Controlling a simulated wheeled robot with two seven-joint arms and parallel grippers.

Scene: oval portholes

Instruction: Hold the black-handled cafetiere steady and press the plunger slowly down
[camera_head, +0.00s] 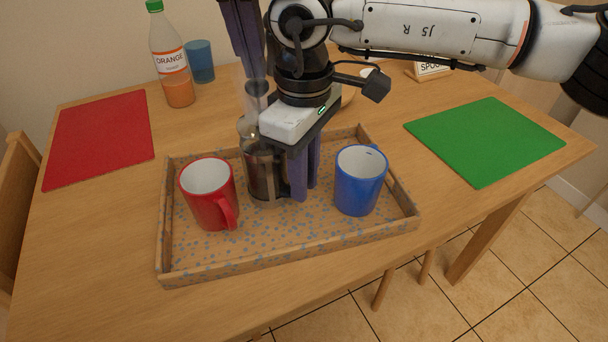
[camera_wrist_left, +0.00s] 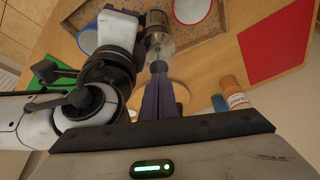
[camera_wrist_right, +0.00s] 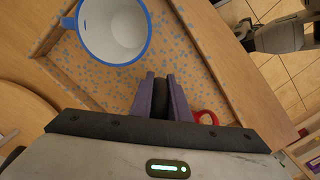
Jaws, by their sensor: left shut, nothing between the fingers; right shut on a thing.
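The cafetiere (camera_head: 262,176) stands upright on the tray (camera_head: 290,262), with dark liquid in its glass. It also shows in the left wrist view (camera_wrist_left: 156,38). My right gripper (camera_head: 303,192) is shut on its black handle (camera_wrist_right: 160,90), on the side facing the blue mug. My left gripper (camera_head: 254,72) is shut and empty, fingers pointing down above the cafetiere. In the left wrist view, its fingertips are at the dark plunger knob (camera_wrist_left: 159,66); whether they touch it I cannot tell. My right wrist and fingers hide part of the cafetiere.
A red mug (camera_head: 208,197) and a blue mug (camera_head: 358,182) stand close on either side in the tray. An orange bottle (camera_head: 171,62) and blue cup (camera_head: 200,62) stand at the back left. Red (camera_head: 100,138) and green mats (camera_head: 485,140) lie clear at the sides.

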